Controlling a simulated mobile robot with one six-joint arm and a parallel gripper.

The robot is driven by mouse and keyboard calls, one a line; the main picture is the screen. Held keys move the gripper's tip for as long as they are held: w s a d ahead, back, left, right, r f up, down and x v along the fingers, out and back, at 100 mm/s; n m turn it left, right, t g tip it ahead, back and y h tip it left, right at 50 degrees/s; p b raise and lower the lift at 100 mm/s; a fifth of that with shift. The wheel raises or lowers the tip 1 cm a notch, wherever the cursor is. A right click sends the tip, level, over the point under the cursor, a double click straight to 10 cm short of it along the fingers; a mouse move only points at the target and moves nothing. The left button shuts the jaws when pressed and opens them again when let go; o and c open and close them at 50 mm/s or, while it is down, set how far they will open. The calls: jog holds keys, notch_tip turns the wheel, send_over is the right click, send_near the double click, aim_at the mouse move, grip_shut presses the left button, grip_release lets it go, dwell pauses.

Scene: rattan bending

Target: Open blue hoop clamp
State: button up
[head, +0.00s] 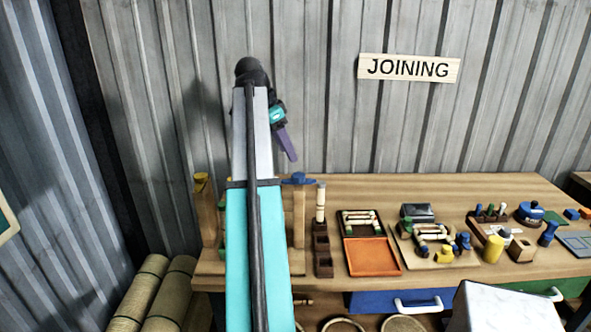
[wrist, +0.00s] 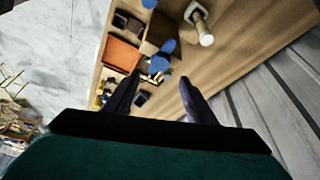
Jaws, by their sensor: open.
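The blue hoop clamp (head: 298,179) sits on top of an upright wooden post (head: 299,215) at the left part of the bench. Whether it is open or shut is too small to tell. In the wrist view, blue parts (wrist: 168,46) show by a brown block, beyond my fingertips; I cannot tell which belong to the clamp. My gripper (head: 287,148) is above the clamp, apart from it, with its purple fingers pointing down. In the wrist view, my gripper (wrist: 160,80) has its two dark fingers spread with nothing between them. My arm hides part of the wooden frame.
A yellow-topped post (head: 202,210) stands left of my arm. A dark slotted holder (head: 323,255), an orange tray (head: 372,256) and a board with several parts (head: 430,258) lie to the right. The corrugated wall (head: 340,110) stands behind the bench. Bare wood (head: 385,190) shows along the back.

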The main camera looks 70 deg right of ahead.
aim_at(299, 175)
jog(key=shift+p+x, duration=1.1)
jog(key=shift+x, duration=3.55)
jog(key=c, duration=1)
jog(key=shift+c, duration=0.2)
